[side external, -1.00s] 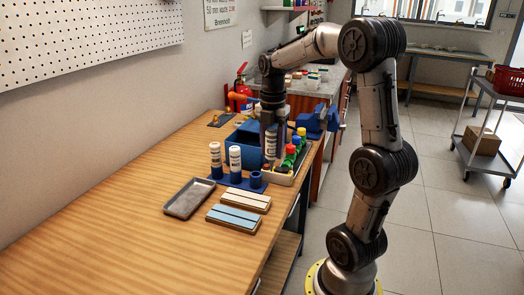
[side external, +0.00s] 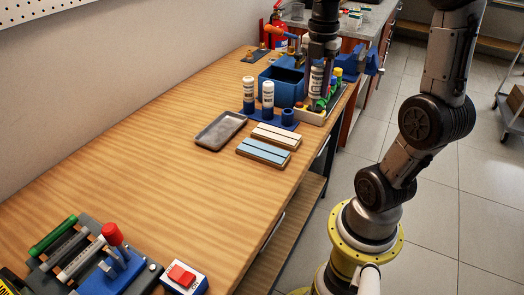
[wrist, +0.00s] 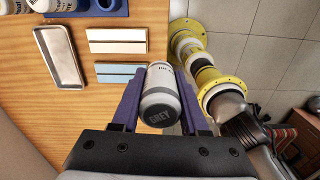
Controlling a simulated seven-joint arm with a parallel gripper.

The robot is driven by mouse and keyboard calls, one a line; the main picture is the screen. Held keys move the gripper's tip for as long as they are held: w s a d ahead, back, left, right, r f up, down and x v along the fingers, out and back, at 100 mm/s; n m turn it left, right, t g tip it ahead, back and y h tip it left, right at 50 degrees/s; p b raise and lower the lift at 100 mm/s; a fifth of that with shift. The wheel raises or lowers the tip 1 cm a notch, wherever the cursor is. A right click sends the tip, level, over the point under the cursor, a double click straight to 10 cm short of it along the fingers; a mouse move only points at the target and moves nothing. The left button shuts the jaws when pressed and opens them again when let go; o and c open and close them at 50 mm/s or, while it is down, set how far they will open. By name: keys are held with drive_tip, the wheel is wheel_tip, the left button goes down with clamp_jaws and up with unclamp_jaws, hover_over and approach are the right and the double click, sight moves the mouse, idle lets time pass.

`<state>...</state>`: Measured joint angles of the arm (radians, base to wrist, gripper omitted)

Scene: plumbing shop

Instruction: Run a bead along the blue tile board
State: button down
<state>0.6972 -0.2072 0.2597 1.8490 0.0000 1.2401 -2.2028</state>
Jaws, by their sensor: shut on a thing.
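The blue tile board (side external: 263,152) has two pale blue strips with a narrow seam between them, and lies flat on the bench. It also shows in the wrist view (wrist: 104,73), left of my gripper. My gripper (side external: 317,62) is shut around a white tube with a grey end marked GREY (wrist: 159,104). It holds this tube (side external: 316,80) upright above the bench, beyond the boards. The tube's lower tip is hidden. A blue holder (side external: 258,119) carries two white tubes (side external: 249,94) (side external: 268,98) and has an empty socket (side external: 287,117).
A cream tile board (side external: 276,135) lies just beyond the blue one, with a grey tray (side external: 220,131) to the left. A blue bin (side external: 281,86) and coloured bottles (side external: 335,90) crowd the far end. A red-button box (side external: 184,277) stands at the near edge. The middle bench is clear.

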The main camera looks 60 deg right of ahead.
idle(0.3)
drive_tip(key=shift+w+d+r, duration=0.1)
drive_tip(key=shift+w+d, duration=0.1)
drive_tip(key=shift+w, duration=0.1)
drive_tip(key=w+a+f+n, duration=0.1)
drive_tip(key=w+f+n, duration=0.15)
drive_tip(key=w, duration=0.75)
drive_tip(key=w+a+f+n, duration=0.3)
drive_tip(key=w+a+f, duration=0.3)
drive_tip(key=a+f, duration=0.1)
drive_tip(key=shift+w+a, duration=0.25)
drive_tip(key=shift+a, duration=0.1)
drive_tip(key=shift+n, duration=0.25)
